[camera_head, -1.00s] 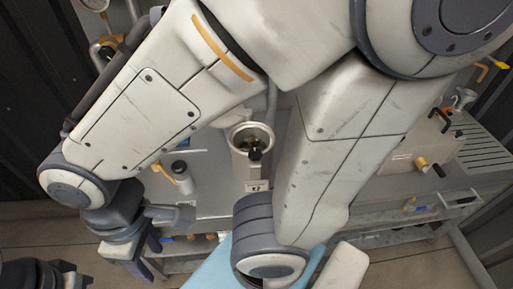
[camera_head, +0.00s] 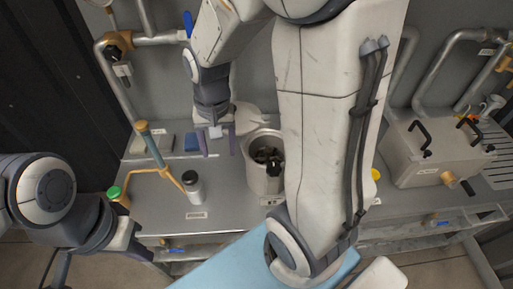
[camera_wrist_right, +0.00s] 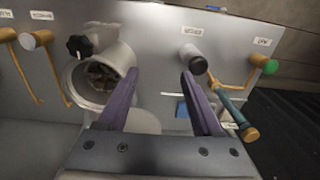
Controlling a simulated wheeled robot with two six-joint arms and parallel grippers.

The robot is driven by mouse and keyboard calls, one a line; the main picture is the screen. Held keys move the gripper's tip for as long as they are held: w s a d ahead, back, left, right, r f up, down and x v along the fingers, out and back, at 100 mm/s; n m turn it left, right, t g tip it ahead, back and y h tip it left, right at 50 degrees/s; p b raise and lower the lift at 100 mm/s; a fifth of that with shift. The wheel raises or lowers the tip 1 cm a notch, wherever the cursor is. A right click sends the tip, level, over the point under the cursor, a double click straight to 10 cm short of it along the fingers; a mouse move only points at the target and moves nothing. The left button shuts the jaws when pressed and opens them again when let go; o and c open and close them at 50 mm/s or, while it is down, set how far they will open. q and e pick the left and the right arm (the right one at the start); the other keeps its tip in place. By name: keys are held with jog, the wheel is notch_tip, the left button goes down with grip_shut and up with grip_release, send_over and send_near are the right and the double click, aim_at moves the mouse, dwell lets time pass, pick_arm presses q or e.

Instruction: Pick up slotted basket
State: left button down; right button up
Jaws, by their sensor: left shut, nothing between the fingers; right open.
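A grey cylindrical pot (camera_head: 256,180) stands open on the bench in the head view, with a black knob at its front. Inside it sits a dark, slotted-looking piece, apparently the slotted basket (camera_head: 266,154); it also shows inside the rim in the right wrist view (camera_wrist_right: 101,76). My right gripper (camera_head: 216,148) is open and empty, just left of the pot. In the right wrist view its left fingertip overlaps the pot's right rim; contact cannot be told. My left gripper (camera_head: 148,262) is shut and empty at the bench's front left edge.
A black-and-white cylinder (camera_head: 193,188) and an orange-and-teal handled valve (camera_head: 150,145) with a green-capped end (camera_head: 114,192) stand left of the pot. A steel box with black handles (camera_head: 435,150) is at the right. My right arm covers the bench right of the pot.

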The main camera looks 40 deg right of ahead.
jog(key=w+d+f+m, duration=0.25)
jog(key=d+m, duration=0.25)
jog(key=d, duration=0.5)
jog(key=m, duration=0.4)
send_over(268, 149)
jog(key=f, duration=0.5)
jog(key=f+p, duration=0.1)
jog(key=shift+s+f, duration=0.25)
jog(key=shift+s, duration=0.15)
jog(key=f, duration=0.1)
jog(key=f+p, duration=0.1)
jog(key=f, duration=0.3)
jog(key=shift+w+p, duration=0.25)
jog(key=shift+p, duration=0.05)
jog(key=shift+f, duration=0.45)
grip_shut()
jog(key=shift+w, duration=0.1)
